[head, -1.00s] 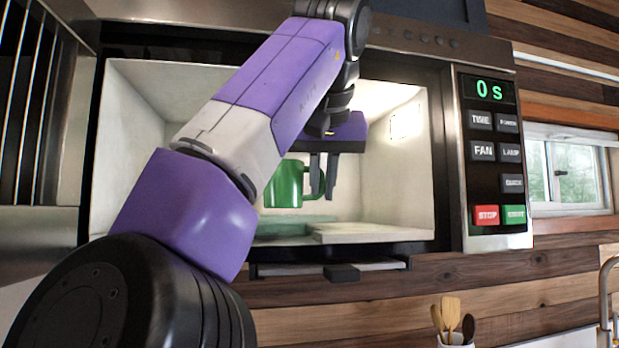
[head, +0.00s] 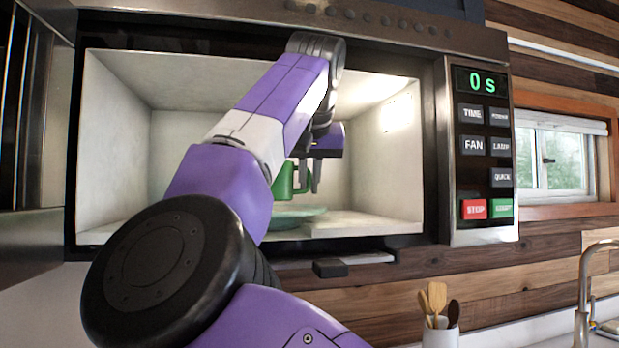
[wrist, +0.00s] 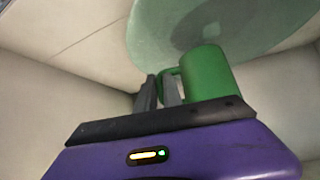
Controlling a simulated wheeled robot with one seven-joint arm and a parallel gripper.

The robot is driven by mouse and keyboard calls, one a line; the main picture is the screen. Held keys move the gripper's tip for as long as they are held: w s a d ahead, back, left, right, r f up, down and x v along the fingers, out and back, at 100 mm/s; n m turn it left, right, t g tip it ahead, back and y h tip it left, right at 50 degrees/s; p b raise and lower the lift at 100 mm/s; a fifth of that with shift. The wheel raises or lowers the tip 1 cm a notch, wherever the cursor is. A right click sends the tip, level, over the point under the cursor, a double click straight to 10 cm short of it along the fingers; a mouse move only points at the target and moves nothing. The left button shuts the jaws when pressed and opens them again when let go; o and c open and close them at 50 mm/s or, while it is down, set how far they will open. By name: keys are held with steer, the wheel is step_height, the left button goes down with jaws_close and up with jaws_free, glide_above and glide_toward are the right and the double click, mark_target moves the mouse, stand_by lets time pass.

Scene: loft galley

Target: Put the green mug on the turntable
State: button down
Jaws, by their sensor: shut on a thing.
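The green mug (head: 284,182) is inside the open microwave, partly hidden behind my arm in the head view. My gripper (head: 310,180) is shut on the mug's handle, and the mug hangs upright from it. The round pale-green glass turntable (head: 298,216) lies on the microwave floor below the mug, partly hidden by my arm. In the wrist view the mug (wrist: 207,75) stands beside my gripper's fingers (wrist: 167,92), with the turntable (wrist: 165,30) beyond it. I cannot tell for sure whether the mug's base touches the glass.
The microwave's side walls (head: 385,140) and ceiling closely surround my arm. A control panel (head: 484,150) reading 0 s is to the right. Below are a utensil holder (head: 440,335) and a faucet (head: 585,290). The cavity's right side is free.

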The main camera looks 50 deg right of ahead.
steer(key=shift+f, duration=0.65)
steer(key=shift+f, duration=0.15)
steer(key=c, duration=1.5)
jaws_free()
steer(key=shift+a, duration=0.1)
steer(key=shift+r, duration=0.25)
steer(key=b+v, duration=0.1)
steer(key=v, duration=1.1)
steer(key=shift+f, duration=0.1)
